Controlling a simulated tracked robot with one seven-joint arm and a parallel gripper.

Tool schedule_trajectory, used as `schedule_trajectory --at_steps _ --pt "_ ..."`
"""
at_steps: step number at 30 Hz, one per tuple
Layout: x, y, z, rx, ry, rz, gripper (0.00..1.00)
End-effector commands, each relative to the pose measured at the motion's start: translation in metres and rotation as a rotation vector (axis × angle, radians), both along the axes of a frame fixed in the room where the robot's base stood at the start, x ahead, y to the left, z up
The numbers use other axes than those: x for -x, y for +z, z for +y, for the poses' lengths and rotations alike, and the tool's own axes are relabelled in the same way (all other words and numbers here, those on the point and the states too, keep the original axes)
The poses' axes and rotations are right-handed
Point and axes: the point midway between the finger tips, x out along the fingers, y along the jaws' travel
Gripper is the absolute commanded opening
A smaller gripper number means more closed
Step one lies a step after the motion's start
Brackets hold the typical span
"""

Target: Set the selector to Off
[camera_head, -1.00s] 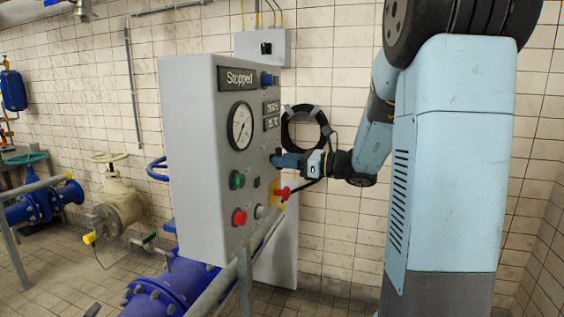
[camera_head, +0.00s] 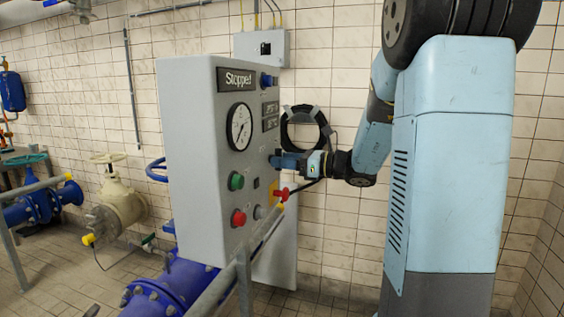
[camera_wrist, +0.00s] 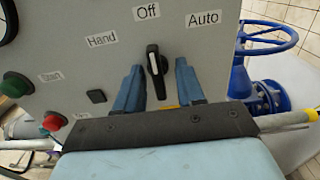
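The selector (camera_wrist: 155,62) is a small black knob with a white pointer line on the grey panel in the wrist view. Its pointer stands nearly upright, towards the "Off" label (camera_wrist: 147,11). The "Hand" label (camera_wrist: 102,40) is to its left and the "Auto" label (camera_wrist: 203,19) to its right. My gripper (camera_wrist: 158,68) is open, with one blue finger on each side of the knob and a gap visible on both sides. The gripper (camera_head: 276,161) also shows at the panel's front in the head view, where it hides the selector.
The grey control box (camera_head: 185,150) carries a "Stopped" display, a gauge (camera_head: 239,127), a green button (camera_head: 236,181) and a red button (camera_head: 238,218). Blue pipes (camera_head: 170,285) run below, and a blue handwheel (camera_wrist: 268,38) stands right of the panel.

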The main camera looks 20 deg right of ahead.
Motion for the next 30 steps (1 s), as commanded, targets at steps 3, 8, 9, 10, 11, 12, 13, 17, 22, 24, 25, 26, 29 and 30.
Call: schedule_trajectory --at_steps 3,8,9,10,11,12,13,17,22,24,25,26,29,30 --pt "0.002 0.0 -0.003 0.0 0.0 0.0 0.38" --pt "0.012 -0.001 -0.018 0.001 -0.002 0.001 0.38" --pt "0.017 -0.001 -0.024 0.0 -0.002 0.0 0.38" --pt "0.02 -0.001 -0.029 0.0 -0.003 0.0 0.38" --pt "0.023 -0.001 -0.034 0.001 -0.004 0.001 0.38" --pt "0.028 -0.001 -0.04 0.0 -0.003 0.0 0.38" --pt "0.031 -0.001 -0.045 -0.001 -0.004 0.001 0.38" --pt "0.047 -0.001 -0.066 -0.001 -0.003 0.001 0.38" --pt "0.064 -0.001 -0.09 -0.001 -0.004 0.001 0.38" --pt "0.069 -0.001 -0.098 0.0 -0.003 0.0 0.38" --pt "0.071 -0.001 -0.101 0.001 -0.003 0.001 0.38" --pt "0.073 -0.001 -0.103 0.0 -0.003 0.0 0.38" --pt "0.077 -0.001 -0.109 0.0 -0.001 0.0 0.38" --pt "0.078 -0.001 -0.11 0.0 -0.001 0.0 0.38"
